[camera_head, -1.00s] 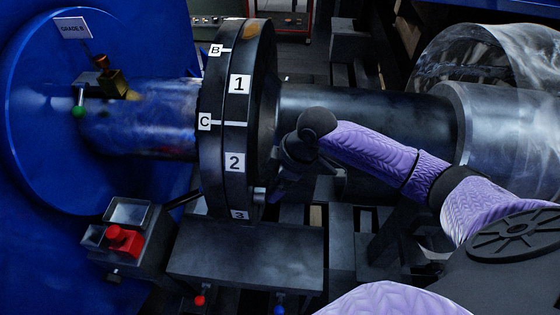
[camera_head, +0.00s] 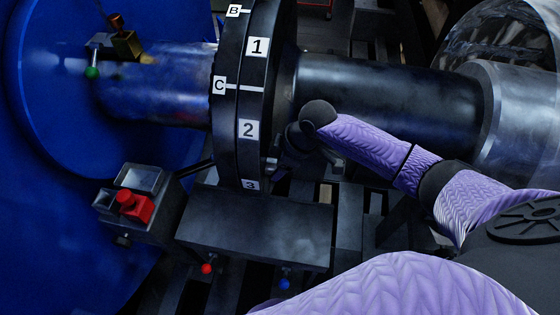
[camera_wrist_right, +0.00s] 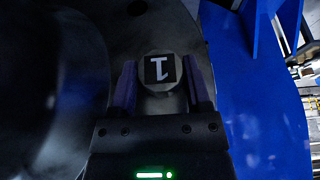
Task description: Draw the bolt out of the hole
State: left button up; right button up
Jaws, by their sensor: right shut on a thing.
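The bolt (camera_wrist_right: 159,70) shows its light head with a dark square and a white mark in the right wrist view. It stands at the dark flange, between the two purple fingers of my right gripper (camera_wrist_right: 161,88), which is shut on it. In the head view my right gripper (camera_head: 277,165) is at the right face of the black flange (camera_head: 230,110), near label 3. The bolt's shank and the hole are hidden, so I cannot tell how deep it sits. My left gripper is not in view.
A thick dark shaft (camera_head: 385,100) runs right from the flange, close above my right forearm. A control box with a red button (camera_head: 134,206) stands lower left. A dark ledge (camera_head: 255,228) lies below the flange. A blue disc (camera_head: 45,100) fills the left.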

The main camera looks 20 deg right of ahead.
grip_shut()
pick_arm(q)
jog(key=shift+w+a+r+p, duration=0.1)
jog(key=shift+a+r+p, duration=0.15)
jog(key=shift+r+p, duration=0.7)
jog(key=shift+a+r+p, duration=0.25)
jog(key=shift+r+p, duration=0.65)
pick_arm(e)
jog(key=s+d, duration=0.7)
jog(key=d, duration=0.4)
jog(key=shift+s+d, duration=0.3)
jog(key=shift+s, duration=0.1)
